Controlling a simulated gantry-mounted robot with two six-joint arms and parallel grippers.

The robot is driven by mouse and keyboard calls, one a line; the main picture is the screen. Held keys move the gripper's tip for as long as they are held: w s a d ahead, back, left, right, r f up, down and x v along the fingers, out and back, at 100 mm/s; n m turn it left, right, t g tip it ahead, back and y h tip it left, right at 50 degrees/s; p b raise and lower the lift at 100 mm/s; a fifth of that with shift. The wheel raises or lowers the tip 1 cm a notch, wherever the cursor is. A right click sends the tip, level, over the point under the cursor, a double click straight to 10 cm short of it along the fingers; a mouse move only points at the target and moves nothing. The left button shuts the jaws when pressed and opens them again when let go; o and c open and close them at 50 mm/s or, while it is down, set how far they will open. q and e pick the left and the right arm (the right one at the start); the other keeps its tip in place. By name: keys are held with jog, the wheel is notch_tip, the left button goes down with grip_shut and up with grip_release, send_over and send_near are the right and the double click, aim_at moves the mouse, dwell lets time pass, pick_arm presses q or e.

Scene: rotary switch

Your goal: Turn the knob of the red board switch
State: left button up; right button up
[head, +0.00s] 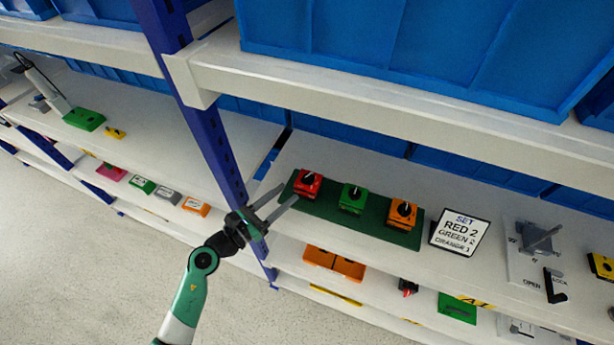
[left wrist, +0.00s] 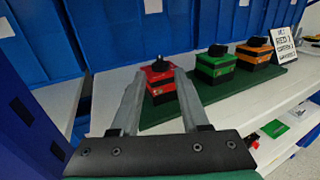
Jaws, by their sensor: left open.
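The red switch (head: 308,183) with a black knob on top stands at the left end of a dark green board (head: 327,211) on the shelf. In the left wrist view the red switch (left wrist: 158,83) shows ahead, between the two fingers, with its knob (left wrist: 161,64) visible just above the fingertips. My left gripper (head: 285,194) is open and empty at the left front of the red switch; in the left wrist view its fingers (left wrist: 158,74) point at the switch. I cannot tell whether they touch it. My right gripper is not in view.
A green switch (head: 353,197) and an orange switch (head: 402,213) stand to the right on the same board. A sign (head: 460,232) reads SET RED 2, GREEN 2, ORANGE 1. A blue upright post (head: 215,140) is close left of my gripper, and a shelf beam (head: 390,110) runs above.

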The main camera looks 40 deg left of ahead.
aim_at(302, 181)
pick_arm(q)
jog(key=w+b, duration=0.1)
jog(key=w, duration=0.8)
grip_shut()
